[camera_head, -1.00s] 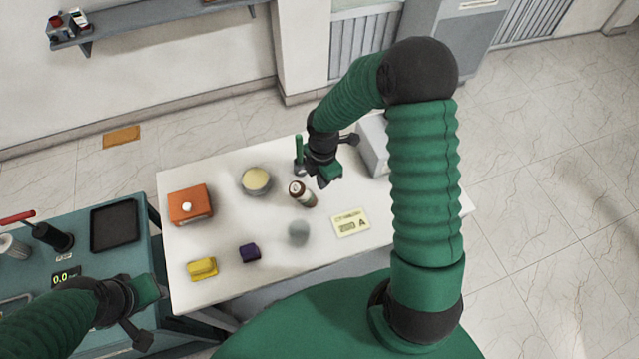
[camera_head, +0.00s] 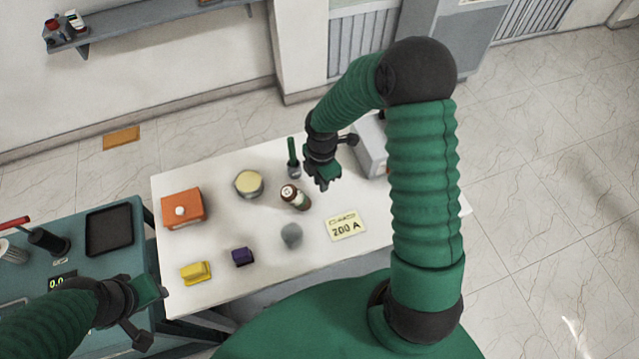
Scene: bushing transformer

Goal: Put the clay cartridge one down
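No label marks the clay cartridge. The nearest match by colour is a brown-red cylinder with a pale top (camera_head: 296,198) on the white table (camera_head: 215,290); it looks upright. My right gripper (camera_head: 323,183) hangs just above and right of it, apparently apart from it. I see nothing held in it, but its finger gap is unclear. My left gripper (camera_head: 158,312) is at the lower left, over the gap between the teal bench and the white table, with nothing visible in it. Its fingers are too small to judge.
An orange box (camera_head: 183,208), bowl (camera_head: 249,184), green-handled item (camera_head: 292,158), yellow block (camera_head: 196,272), purple block (camera_head: 242,257), grey round item (camera_head: 291,235) and "200 A" card (camera_head: 345,227) share the table. A grey box (camera_head: 371,147) stands right of my gripper. The teal bench (camera_head: 90,275) is left.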

